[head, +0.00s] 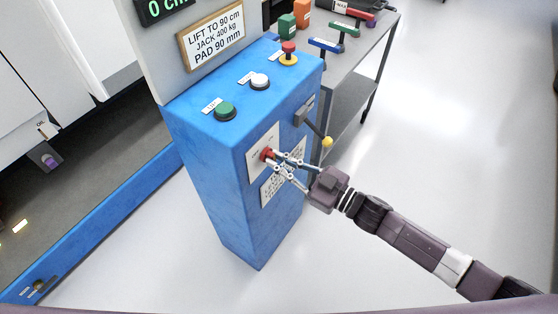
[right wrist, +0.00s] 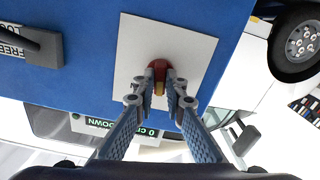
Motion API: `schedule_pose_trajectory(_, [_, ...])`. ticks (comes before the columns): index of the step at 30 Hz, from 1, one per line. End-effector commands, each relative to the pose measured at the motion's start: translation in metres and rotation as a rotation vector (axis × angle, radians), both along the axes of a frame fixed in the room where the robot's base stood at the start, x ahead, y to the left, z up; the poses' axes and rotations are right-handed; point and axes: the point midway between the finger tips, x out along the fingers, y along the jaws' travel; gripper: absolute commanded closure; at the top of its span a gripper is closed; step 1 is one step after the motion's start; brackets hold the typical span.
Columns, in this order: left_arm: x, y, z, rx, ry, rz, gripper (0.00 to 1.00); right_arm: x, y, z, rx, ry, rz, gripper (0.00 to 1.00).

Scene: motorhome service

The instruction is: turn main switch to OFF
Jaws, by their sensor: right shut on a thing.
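The main switch (head: 266,154) is a red knob on a pale plate (head: 255,142) on the side of the blue control cabinet (head: 215,170). In the right wrist view the red knob (right wrist: 158,66) shows with a yellowish part, in front of the pale plate (right wrist: 197,50). My right gripper (head: 273,160) reaches in from the right, and its fingertips (right wrist: 160,82) are shut on the knob. The fingers hide part of the knob and any position marks beside it. My left gripper is not in view.
A lever with a yellow ball (head: 327,142) sticks out of the same cabinet side, close to my right gripper. Green (head: 224,111), white (head: 259,82) and red (head: 288,47) buttons are on top. A grey cart (head: 355,75) with tools stands behind. The floor to the right is clear.

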Motion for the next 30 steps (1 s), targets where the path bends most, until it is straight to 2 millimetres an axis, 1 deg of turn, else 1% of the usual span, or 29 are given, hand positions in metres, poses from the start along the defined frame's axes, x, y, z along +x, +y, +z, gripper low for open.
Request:
schedule_pose_trajectory(6, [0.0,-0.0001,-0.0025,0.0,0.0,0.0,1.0,0.0,-0.0002,-0.0006,-0.119,-0.164,-0.001,1.0])
schedule_pose_trajectory(15, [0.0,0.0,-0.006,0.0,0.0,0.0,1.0,0.0,-0.0005,-0.001,-0.259,-0.355,-0.001,1.0])
schedule_pose_trajectory(24, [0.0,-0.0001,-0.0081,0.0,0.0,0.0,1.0,-0.0001,-0.0002,-0.0004,-0.339,-0.467,0.0,1.0])
schedule_pose_trajectory(30, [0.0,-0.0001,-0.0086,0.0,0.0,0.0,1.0,0.0001,-0.0003,-0.0001,-0.36,-0.495,0.0,1.0])
